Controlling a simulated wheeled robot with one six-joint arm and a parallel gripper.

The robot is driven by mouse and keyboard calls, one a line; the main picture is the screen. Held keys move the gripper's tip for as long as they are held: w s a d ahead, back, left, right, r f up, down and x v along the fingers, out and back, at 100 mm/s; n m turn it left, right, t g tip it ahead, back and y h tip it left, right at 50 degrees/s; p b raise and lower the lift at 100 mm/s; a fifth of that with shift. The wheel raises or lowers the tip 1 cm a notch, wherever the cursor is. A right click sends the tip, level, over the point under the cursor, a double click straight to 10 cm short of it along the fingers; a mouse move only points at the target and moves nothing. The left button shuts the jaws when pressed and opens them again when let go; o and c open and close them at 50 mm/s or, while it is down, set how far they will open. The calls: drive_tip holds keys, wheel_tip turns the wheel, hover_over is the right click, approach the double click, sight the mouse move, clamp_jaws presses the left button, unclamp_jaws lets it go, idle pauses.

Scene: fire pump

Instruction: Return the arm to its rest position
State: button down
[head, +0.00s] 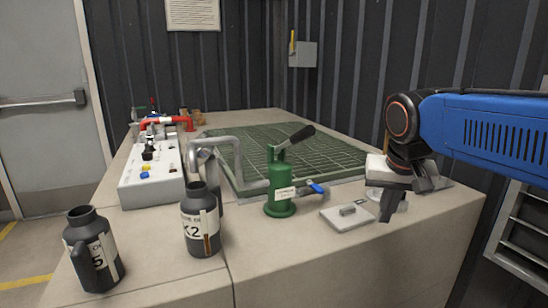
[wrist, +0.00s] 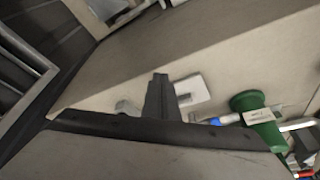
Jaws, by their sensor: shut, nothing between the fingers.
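My gripper (head: 387,212) hangs from the blue arm at the right of the head view, over the right end of the worktop (head: 290,265). In the wrist view its dark fingers (wrist: 160,82) are together, with nothing between them. The green hand pump (head: 279,187) with its black-gripped lever stands upright left of the gripper, apart from it. It also shows in the wrist view (wrist: 260,120). A small pale plate (head: 348,215) with a raised block lies between pump and gripper. A whitish object behind the gripper is partly hidden.
Dark bottles (head: 201,220) (head: 93,250) stand at the front left. A white control box (head: 153,178) and a red-handled item (head: 167,124) are behind them. A green grid mat (head: 325,160) covers the back of the worktop. A metal rack (head: 520,240) stands at the right.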

drive_tip(key=s+d+f+n+t, duration=0.1)
drive_tip(key=s+d+f+n, duration=0.1)
drive_tip(key=s+f, duration=1.2)
drive_tip(key=shift+s+d+f+n+y, duration=0.4)
drive_tip(key=shift+s+d, duration=0.3)
drive_tip(key=shift+s, duration=0.3)
